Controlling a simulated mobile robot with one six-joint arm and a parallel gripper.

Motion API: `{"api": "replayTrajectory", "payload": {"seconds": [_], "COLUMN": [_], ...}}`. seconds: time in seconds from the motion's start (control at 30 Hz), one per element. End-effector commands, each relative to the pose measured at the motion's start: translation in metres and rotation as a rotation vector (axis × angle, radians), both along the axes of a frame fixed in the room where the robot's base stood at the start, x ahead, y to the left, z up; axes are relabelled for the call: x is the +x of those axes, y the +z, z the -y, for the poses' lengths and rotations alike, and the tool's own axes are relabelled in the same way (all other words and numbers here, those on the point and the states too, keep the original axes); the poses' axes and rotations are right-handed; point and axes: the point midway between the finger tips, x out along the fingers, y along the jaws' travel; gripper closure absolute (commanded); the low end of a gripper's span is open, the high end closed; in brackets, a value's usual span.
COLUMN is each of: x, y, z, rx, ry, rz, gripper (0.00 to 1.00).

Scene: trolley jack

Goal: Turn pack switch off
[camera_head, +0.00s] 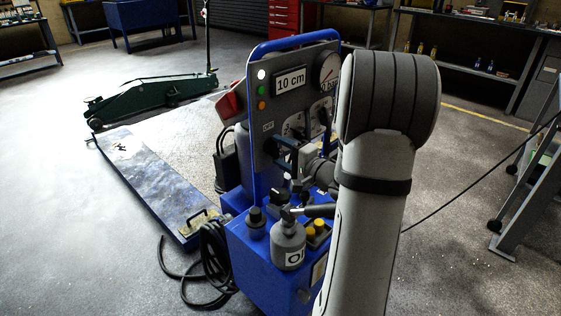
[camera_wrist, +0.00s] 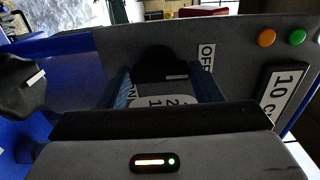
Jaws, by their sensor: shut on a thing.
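The control panel (camera_head: 262,150) stands upright on the blue pack. In the wrist view, a black rotary knob (camera_wrist: 158,62) with a short white mark sits between the two blue fingers of my gripper (camera_wrist: 166,82). My gripper is shut on this knob. An OFF label (camera_wrist: 206,58) is just right of it, and part of an ON label (camera_wrist: 131,92) shows at the left finger. The white mark lies toward the OFF side. In the head view, my gripper (camera_head: 284,150) is at the panel's lower front and hides most of the knob; the OFF label (camera_head: 267,127) shows above it.
A second black knob (camera_wrist: 22,85) is at the left of the wrist view. The panel bears a 10 cm display (camera_head: 290,80), a gauge (camera_head: 328,72) and small lamps (camera_head: 262,89). A grey bottle (camera_head: 288,243) stands below my gripper. A green trolley jack (camera_head: 150,95) is behind left.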

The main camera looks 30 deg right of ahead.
Motion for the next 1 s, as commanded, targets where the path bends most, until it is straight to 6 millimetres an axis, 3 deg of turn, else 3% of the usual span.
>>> {"api": "replayTrajectory", "payload": {"seconds": [0.5,0.53,0.77,1.0], "x": [-0.0008,-0.0008,-0.0003,0.0], "y": [-0.003,-0.003,-0.0017,-0.0003], "z": [-0.002,-0.002,-0.0015,-0.0013], "rx": [-0.016,-0.016,-0.015,-0.016], "ry": [0.005,0.005,0.003,0.003], "rz": [-0.002,-0.002,0.001,0.004], "gripper": [0.65,0.4,0.21,0.2]}}
